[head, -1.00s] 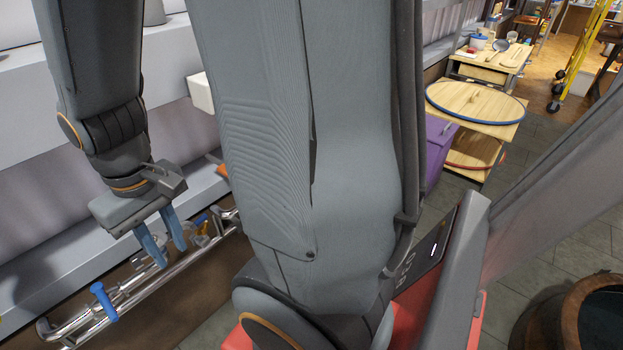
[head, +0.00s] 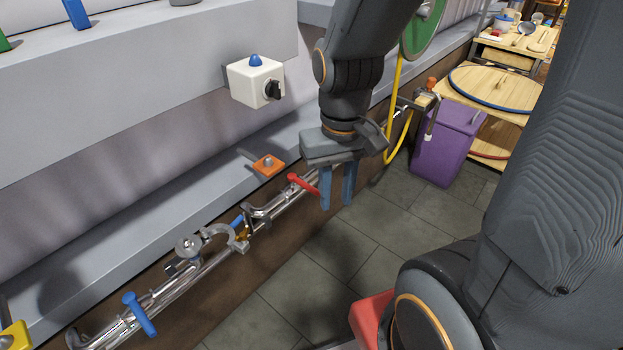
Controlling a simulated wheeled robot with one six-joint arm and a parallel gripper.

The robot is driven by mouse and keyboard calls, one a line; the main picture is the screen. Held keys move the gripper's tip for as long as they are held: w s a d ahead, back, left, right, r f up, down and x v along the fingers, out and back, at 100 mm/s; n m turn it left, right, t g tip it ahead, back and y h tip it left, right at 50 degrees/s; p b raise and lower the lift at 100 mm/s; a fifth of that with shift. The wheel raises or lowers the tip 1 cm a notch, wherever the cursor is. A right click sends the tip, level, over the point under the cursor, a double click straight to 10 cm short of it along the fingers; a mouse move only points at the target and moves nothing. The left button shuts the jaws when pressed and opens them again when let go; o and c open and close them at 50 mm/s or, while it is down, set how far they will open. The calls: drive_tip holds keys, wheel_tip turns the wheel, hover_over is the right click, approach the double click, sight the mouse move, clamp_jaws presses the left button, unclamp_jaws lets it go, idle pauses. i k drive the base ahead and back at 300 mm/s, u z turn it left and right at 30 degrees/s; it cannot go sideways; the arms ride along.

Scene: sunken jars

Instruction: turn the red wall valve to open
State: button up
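The red valve handle (head: 303,184) is on the metal pipe along the wall, in the middle of the head view. It slants from upper left to lower right, and its lower right end comes close to my gripper's left finger in the picture. My gripper (head: 337,188) points down with its two blue fingers apart and nothing visible between them. It appears just right of the handle. I cannot tell whether a finger touches the handle. Part of the pipe is hidden behind the fingers.
Blue handles (head: 139,314) and a clamp fitting (head: 222,236) are on the same pipe (head: 190,278) to the left. An orange block (head: 267,165) and a white switch box (head: 256,82) are above. A purple bin (head: 446,143) and yellow hose (head: 394,95) are right.

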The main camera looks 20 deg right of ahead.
sight(291, 177)
drive_tip(key=u, duration=1.35)
drive_tip(key=k, duration=1)
drive_tip(key=z, duration=1.5)
